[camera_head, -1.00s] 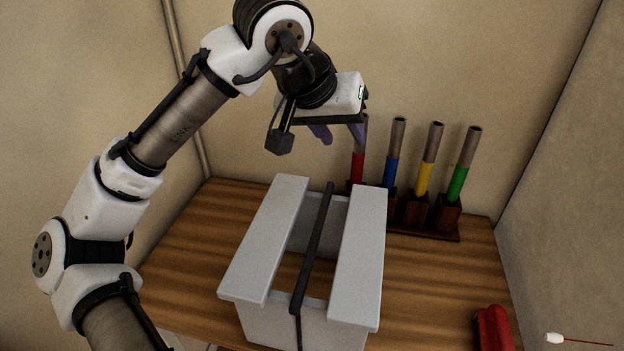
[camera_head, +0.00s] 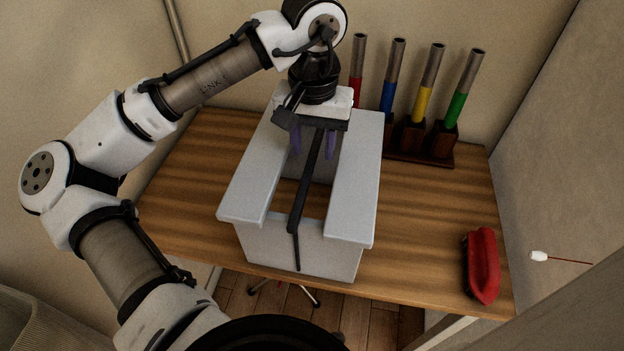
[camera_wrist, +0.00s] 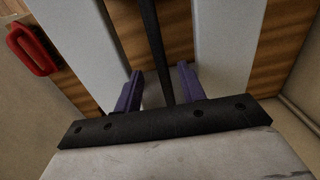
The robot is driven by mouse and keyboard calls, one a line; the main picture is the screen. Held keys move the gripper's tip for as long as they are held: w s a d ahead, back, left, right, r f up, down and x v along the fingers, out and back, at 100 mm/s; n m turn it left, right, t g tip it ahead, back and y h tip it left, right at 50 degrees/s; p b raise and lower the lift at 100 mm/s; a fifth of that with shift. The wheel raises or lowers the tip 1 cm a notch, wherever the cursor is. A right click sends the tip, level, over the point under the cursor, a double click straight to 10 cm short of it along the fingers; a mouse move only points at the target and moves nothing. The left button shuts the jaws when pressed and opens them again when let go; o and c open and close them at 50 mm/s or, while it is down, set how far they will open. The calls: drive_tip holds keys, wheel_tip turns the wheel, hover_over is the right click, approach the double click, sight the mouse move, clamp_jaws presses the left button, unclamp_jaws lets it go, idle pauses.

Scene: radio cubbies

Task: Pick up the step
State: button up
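The step (camera_head: 352,190) is a light grey box-like stool with two top boards, a gap between them, and a dark bar handle (camera_head: 303,190) running along the gap. It stands upright on the wooden table. My gripper (camera_head: 313,150) is over the far part of the step, its purple fingers apart on either side of the dark handle. In the wrist view the open fingers (camera_wrist: 160,85) straddle the handle (camera_wrist: 156,45), with a gap on each side. Both grey boards (camera_wrist: 226,45) lie outside the fingers. Whether the fingertips reach below the bar is hard to tell.
A dark rack (camera_head: 424,151) with red, blue, yellow and green tubes stands at the table's back right. A red-backed brush (camera_head: 483,265) lies at the right front edge. The wooden table (camera_head: 420,220) is clear between them. Walls close in behind and right.

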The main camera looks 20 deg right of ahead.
sight(312, 156)
drive_tip(key=f, duration=0.4)
drive_tip(key=shift+w+f+p, duration=0.2)
drive_tip(key=shift+f+p, duration=0.1)
drive_tip(key=shift+f, duration=0.1)
clamp_jaws()
drive_tip(key=shift+r, duration=0.1)
idle(0.9)
